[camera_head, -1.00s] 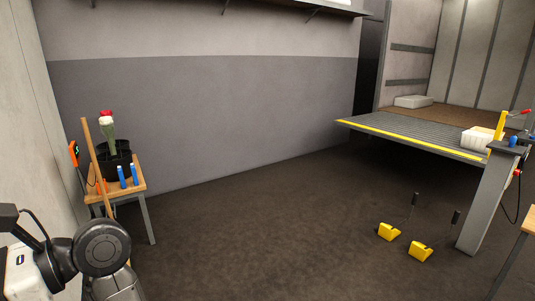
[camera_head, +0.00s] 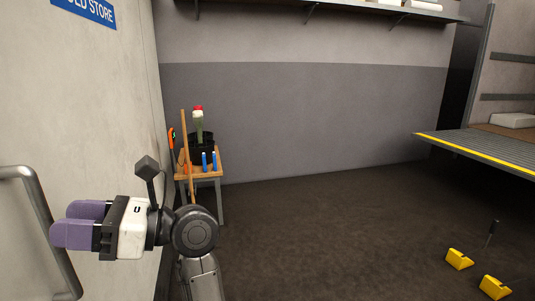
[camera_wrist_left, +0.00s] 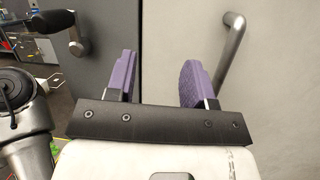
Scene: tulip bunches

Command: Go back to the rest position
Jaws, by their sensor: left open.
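My left gripper (camera_head: 80,224) is in the lower left of the head view, pointing left with its purple fingers apart. In the left wrist view its two purple fingers (camera_wrist_left: 157,80) are open with nothing between them. My right gripper is in neither view.
A metal door handle (camera_head: 42,225) on the pale wall is close to the left fingers; it also shows in the left wrist view (camera_wrist_left: 229,52). Two blue bottles (camera_head: 209,162) stand on the table. Yellow chocks (camera_head: 459,260) lie at right. The middle floor is clear.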

